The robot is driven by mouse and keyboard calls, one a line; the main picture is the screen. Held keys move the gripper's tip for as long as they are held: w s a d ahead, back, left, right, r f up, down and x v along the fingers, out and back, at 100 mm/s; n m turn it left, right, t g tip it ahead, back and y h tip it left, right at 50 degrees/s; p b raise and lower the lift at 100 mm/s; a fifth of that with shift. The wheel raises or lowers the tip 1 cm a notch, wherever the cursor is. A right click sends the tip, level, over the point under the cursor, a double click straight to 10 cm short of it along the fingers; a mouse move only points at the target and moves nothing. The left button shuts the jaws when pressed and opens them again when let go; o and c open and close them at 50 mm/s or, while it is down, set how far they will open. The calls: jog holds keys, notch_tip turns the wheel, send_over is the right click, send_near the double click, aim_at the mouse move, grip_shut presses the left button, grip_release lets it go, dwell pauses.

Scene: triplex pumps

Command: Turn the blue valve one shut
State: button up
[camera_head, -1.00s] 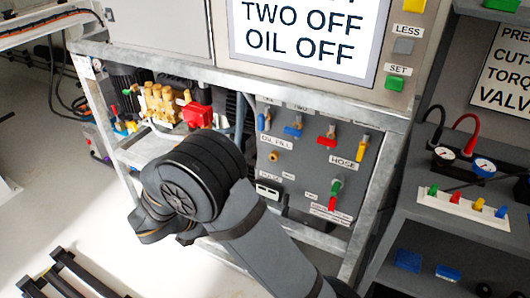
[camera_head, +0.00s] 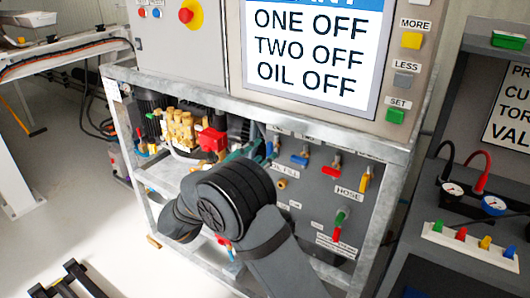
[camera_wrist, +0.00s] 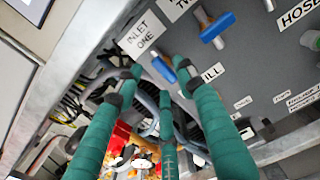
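Blue valve one (camera_head: 269,150) is the leftmost blue handle on the grey panel. In the wrist view its blue handle (camera_wrist: 163,70) is beside the "INLET ONE" label (camera_wrist: 139,34). My gripper (camera_wrist: 158,84) has teal fingers, spread apart, with the blue handle showing in the gap between their tips. I cannot tell whether a finger touches it. In the head view my gripper (camera_head: 246,148) is just left of the valve, partly hidden behind my arm. The screen (camera_head: 307,55) reads "ONE OFF", "TWO OFF", "OIL OFF".
A second blue valve (camera_wrist: 217,28) is to the right, with a red valve (camera_head: 332,166) and a yellow valve (camera_head: 365,179) farther along. A green-handled valve (camera_head: 341,218) is lower. The pump (camera_head: 181,130) and hoses crowd the left side of the panel.

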aim_at(267, 150)
jog(key=shift+x, duration=1.55)
jog(key=shift+c, duration=0.8)
jog(key=c, duration=0.8)
grip_shut()
